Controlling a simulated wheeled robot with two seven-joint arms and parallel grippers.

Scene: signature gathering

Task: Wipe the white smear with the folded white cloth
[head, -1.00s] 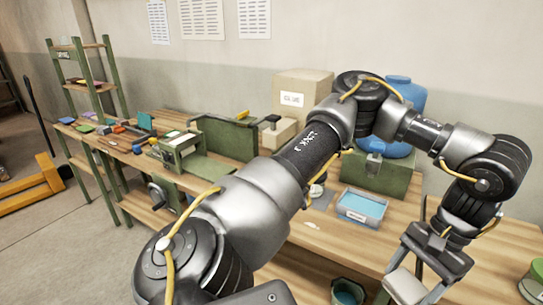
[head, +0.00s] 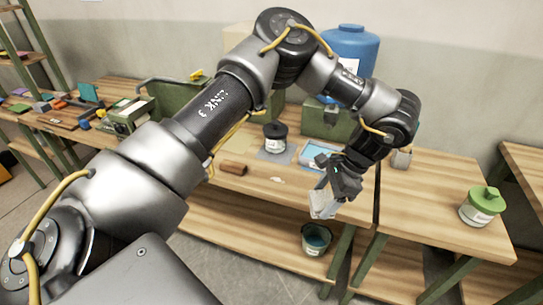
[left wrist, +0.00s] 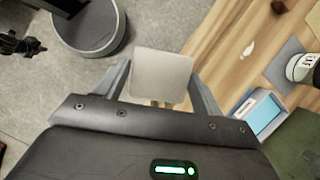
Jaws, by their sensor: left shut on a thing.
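The folded white cloth (head: 324,204) is a pale square pad held in my left gripper (head: 338,192), over the front edge of the workbench. In the left wrist view the cloth (left wrist: 162,72) sits between the two fingers of my left gripper (left wrist: 161,88), which is shut on it. The white smear (head: 277,180) is a small pale spot on the bench top, to the left of the cloth and apart from it. It also shows in the left wrist view (left wrist: 248,50). I cannot make out my right gripper.
A blue-filled tray (head: 315,156), a dark-lidded jar (head: 275,138) and a brown block (head: 234,167) stand near the smear. A bucket (head: 316,239) is below the bench edge. A green-lidded jar (head: 481,207) stands at right. The bench around the smear is bare.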

